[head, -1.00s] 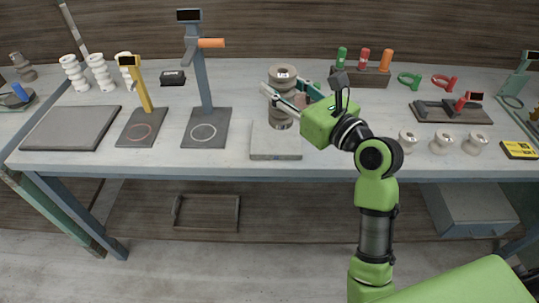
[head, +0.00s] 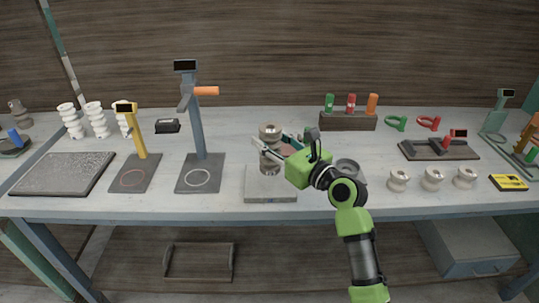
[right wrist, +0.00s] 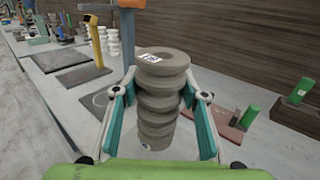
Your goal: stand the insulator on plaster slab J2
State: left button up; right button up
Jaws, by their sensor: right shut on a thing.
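The insulator (head: 269,133) is a grey-brown ribbed cylinder, upright, with a small label on its top; it fills the middle of the right wrist view (right wrist: 158,105). My right gripper (head: 272,148) is shut on it, with teal finger pads on both sides (right wrist: 160,98). A pale square slab (head: 270,196) lies beneath the insulator near the table's front edge. No J2 marking is readable on it. The insulator's foot is over the slab's rear part; I cannot tell whether it touches. My left gripper is not in view.
Left of the slab stand a blue-grey post with an orange handle (head: 207,91) and a yellow post (head: 138,136). A dark slab (head: 64,174) lies far left. Several small pale spools (head: 432,179) stand right of my arm. A rack with coloured handles (head: 348,122) is behind.

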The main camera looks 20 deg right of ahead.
jog(key=shift+w+d+f, duration=0.2)
jog(key=shift+w+f, duration=0.7)
jog(key=shift+f, duration=0.1)
jog(key=shift+f+b, duration=0.55)
jog(key=shift+f, duration=0.9)
jog(key=shift+f, duration=0.15)
jog(key=o, duration=1.6)
jog(key=shift+f, duration=0.1)
jog(key=shift+c, duration=0.2)
jog(key=shift+o, duration=0.3)
jog(key=shift+s, duration=0.1)
jog(key=shift+r, duration=0.2)
jog(key=v, duration=1.2)
jog(key=shift+a+f, duration=0.1)
